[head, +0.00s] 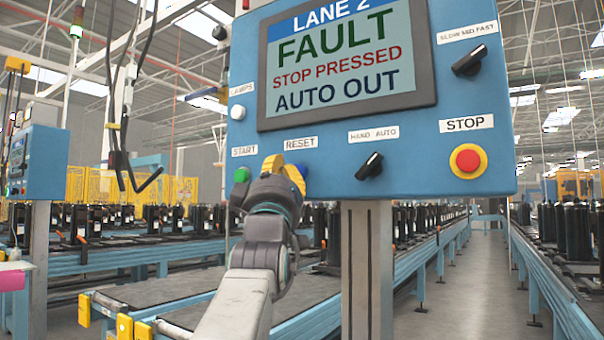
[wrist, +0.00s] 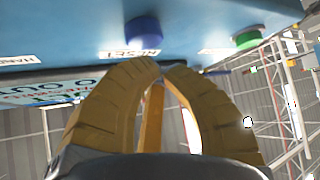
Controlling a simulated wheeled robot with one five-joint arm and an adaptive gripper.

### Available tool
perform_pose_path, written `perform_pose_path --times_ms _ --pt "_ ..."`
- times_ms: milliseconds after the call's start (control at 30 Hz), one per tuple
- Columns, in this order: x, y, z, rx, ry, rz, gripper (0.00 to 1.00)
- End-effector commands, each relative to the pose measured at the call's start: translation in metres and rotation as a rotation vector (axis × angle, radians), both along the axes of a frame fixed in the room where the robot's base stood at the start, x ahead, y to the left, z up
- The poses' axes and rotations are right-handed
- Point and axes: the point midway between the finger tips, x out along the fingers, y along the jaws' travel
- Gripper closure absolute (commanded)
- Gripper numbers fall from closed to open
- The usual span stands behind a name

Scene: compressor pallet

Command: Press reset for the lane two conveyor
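The blue lane 2 panel (head: 225,95) fills the upper middle of the head view. Its screen (head: 340,60) reads LANE 2, FAULT, STOP PRESSED, AUTO OUT. A blue button below the RESET label (head: 300,143) is mostly hidden behind my gripper (head: 274,163). In the wrist view the blue reset button (wrist: 143,32) stands out from the panel, just beyond my gripper (wrist: 163,68). The yellow fingertips meet with nothing between them. A gap seems to show between the tips and the button; I cannot tell contact for sure.
The green START button (head: 241,174) is left of my gripper and also shows in the wrist view (wrist: 248,38). A HAND AUTO switch (head: 369,166), a red STOP button (head: 467,160) and a speed switch (head: 469,60) are to the right. Conveyors (head: 420,265) run behind.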

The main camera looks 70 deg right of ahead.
Motion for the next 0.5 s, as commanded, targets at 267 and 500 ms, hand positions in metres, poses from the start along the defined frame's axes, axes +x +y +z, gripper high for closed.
perform_pose_path --times_ms 267,500 --pt "0.0003 -0.0003 0.0 0.0 -0.001 0.001 1.0" --pt "0.0003 -0.0004 -0.0001 0.0 -0.001 0.001 1.0"
